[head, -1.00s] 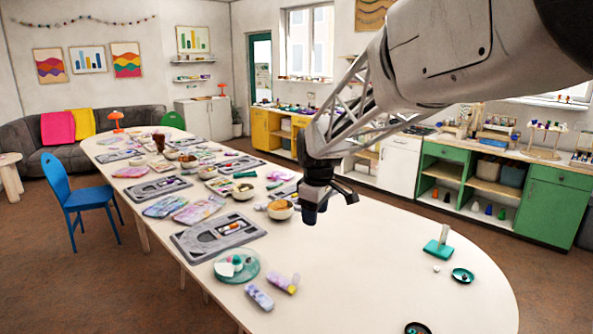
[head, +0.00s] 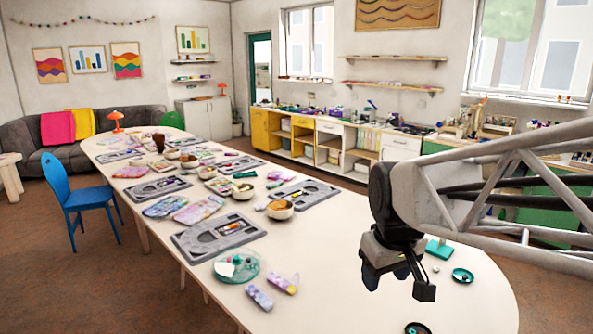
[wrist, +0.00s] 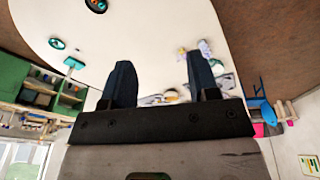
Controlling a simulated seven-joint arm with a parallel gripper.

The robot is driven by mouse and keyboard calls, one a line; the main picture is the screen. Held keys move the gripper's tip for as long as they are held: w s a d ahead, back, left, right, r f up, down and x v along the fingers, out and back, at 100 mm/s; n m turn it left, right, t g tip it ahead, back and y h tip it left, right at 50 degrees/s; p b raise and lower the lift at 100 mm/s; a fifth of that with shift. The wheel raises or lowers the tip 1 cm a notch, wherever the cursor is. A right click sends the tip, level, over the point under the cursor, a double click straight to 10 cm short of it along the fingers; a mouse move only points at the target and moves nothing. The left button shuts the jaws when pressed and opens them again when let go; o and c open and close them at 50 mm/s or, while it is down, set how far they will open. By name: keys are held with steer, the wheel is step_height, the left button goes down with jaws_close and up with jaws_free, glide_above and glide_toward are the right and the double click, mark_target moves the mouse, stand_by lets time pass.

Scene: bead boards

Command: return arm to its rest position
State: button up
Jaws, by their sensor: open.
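My gripper (head: 398,285) hangs above the right part of the long cream table (head: 350,300) in the head view. In the wrist view my gripper (wrist: 160,85) shows two dark fingers set well apart, with nothing between them. The gripper is open and empty, apart from the things on the table. My arm comes in from the right edge of the head view.
Grey bead boards (head: 218,238), a bowl (head: 280,209) and a round teal-rimmed tray (head: 237,266) lie on the left half of the table. A teal stand (head: 439,249) and a small dark green dish (head: 463,276) are right of my gripper.

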steer(key=s+d+f+m, duration=0.1)
steer(key=s+f+m, duration=0.1)
steer(key=s, duration=0.4)
steer(key=s+d+f+m, duration=0.1)
steer(key=s+f+m, duration=0.1)
steer(key=s, duration=0.4)
steer(key=shift+s+d, duration=0.35)
steer(key=shift+d, duration=0.05)
